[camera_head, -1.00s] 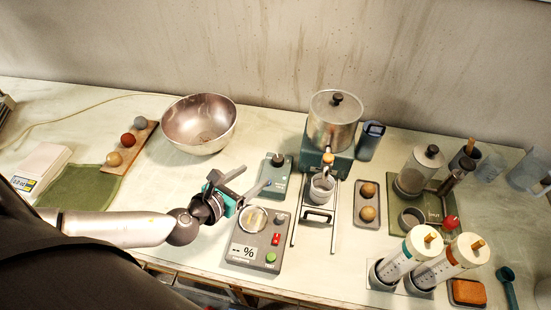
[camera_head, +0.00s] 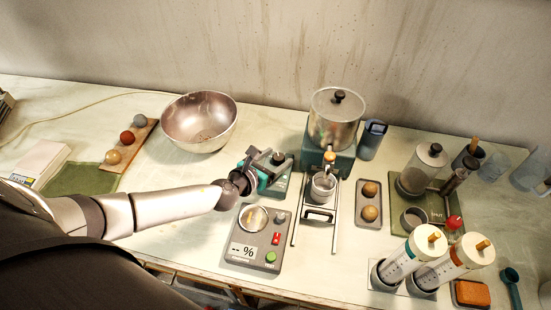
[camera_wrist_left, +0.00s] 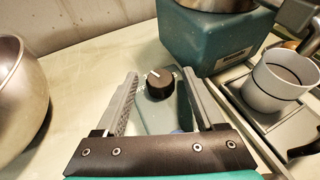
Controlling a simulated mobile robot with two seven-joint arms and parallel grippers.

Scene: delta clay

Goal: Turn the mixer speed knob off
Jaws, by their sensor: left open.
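The mixer speed knob (camera_wrist_left: 160,85) is a black round knob with a white pointer line on a small teal box (camera_wrist_left: 162,117). In the wrist view it sits between and beyond the two open fingers of my left gripper (camera_wrist_left: 155,90), and I see no finger touching it. In the head view the knob (camera_head: 278,157) shows as a dark cap just at the fingertips of my left gripper (camera_head: 266,160), which hides much of the teal box. The white line points up and slightly left in the wrist view. My right gripper is not in view.
The teal mixer base (camera_head: 328,160) with its metal pot (camera_head: 336,118) stands close to the right of the knob. A large metal bowl (camera_head: 199,122) is to the left. A grey panel (camera_head: 247,255) with a "-- %" display lies in front. A grey cup (camera_wrist_left: 280,82) is at right.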

